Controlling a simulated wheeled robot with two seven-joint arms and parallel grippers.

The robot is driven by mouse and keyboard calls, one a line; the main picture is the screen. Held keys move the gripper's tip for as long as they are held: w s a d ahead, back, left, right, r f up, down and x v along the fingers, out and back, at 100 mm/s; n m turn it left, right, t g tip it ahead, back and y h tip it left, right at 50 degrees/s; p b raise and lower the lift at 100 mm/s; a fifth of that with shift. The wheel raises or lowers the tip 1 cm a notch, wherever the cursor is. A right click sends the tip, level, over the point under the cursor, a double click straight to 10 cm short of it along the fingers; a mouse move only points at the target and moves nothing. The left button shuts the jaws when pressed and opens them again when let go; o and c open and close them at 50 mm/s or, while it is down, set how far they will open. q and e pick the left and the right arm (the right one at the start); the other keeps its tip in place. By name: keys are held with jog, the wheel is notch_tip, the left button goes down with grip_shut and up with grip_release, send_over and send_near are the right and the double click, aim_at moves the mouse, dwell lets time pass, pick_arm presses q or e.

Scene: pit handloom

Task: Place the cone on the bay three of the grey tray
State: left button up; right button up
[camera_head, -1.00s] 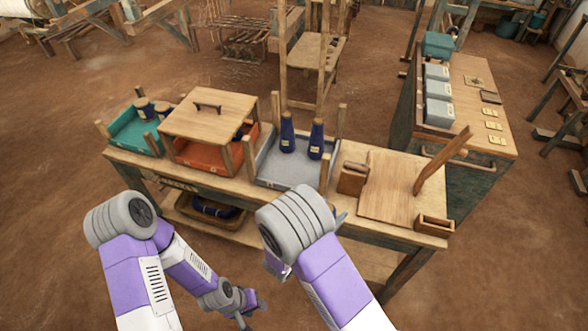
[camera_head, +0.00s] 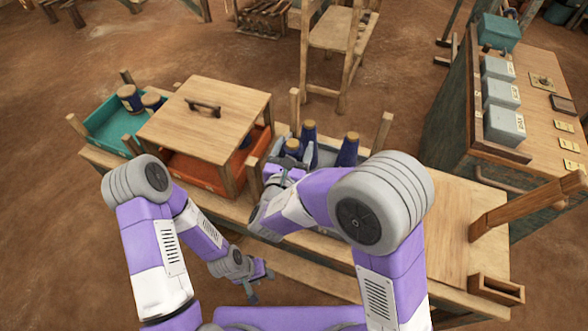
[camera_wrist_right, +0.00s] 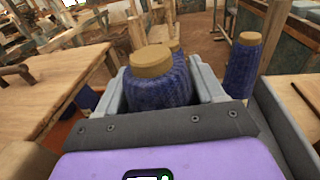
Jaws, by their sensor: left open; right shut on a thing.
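My right gripper (camera_head: 284,166) is shut on a dark blue cone with a tan top (camera_head: 293,147), which also shows between the jaws in the right wrist view (camera_wrist_right: 160,85). It holds this cone at the grey tray (camera_head: 325,153), near the left side. Two other blue cones stand in the tray: one just behind the held cone (camera_head: 309,132) and one to the right (camera_head: 347,152), also in the right wrist view (camera_wrist_right: 243,65). The held cone's base is hidden, so I cannot tell whether it touches the tray. My left gripper (camera_head: 261,284) is open and empty, low before the bench.
A wooden lidded cover (camera_head: 205,112) stands over the orange tray (camera_head: 190,170), left of the grey tray. A teal tray (camera_head: 108,135) with cones is farther left. Wooden posts rise around the trays. A wooden board (camera_head: 450,215) lies to the right.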

notch_tip(320, 180, down, 6)
jog(key=shift+f+b, duration=0.1)
jog(key=shift+b, duration=0.75)
jog(key=o, duration=1.6)
jog(key=shift+c, duration=0.2)
jog(key=p+v, duration=0.1)
jog(key=v, duration=1.1)
jog(key=shift+d, duration=0.1)
